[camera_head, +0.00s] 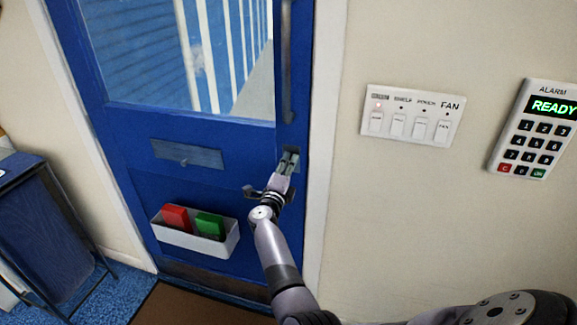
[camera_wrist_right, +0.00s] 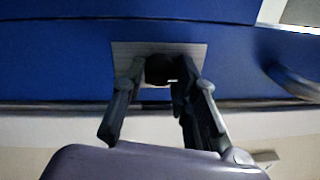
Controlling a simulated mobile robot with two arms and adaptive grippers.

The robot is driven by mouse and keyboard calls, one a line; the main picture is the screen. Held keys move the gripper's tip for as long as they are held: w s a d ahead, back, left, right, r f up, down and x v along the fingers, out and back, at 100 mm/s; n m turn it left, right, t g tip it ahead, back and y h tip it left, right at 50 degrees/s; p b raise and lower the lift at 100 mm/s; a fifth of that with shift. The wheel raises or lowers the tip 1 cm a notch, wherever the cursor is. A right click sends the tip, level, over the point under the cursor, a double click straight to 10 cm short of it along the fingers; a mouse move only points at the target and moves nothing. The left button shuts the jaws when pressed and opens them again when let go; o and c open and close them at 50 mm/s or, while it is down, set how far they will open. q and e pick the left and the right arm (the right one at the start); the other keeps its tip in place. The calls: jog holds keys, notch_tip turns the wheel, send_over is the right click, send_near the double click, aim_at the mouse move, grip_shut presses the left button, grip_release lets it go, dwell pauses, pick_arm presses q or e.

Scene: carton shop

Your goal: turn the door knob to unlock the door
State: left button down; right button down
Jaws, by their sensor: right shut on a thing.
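The blue door (camera_head: 135,180) with a glass pane fills the left and middle of the head view. My right gripper (camera_head: 289,160) is at the door's right edge, below the long vertical handle. In the right wrist view, the dark door knob (camera_wrist_right: 160,69) sits on a grey square plate (camera_wrist_right: 125,50). The fingers of my right gripper (camera_wrist_right: 158,85) are on both sides of the knob and shut on it. In the head view the gripper mostly hides the knob. My left gripper is not in view.
A vertical handle (camera_head: 287,60) is above the knob. A white bin (camera_head: 180,237) with a red and a green item hangs low on the door. A switch panel (camera_head: 412,115) and alarm keypad (camera_head: 534,130) are on the right wall. A blue cabinet (camera_head: 45,220) stands at left.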

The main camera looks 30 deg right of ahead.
jog(key=c, duration=1.3)
grip_release()
jog(key=shift+a, duration=0.1)
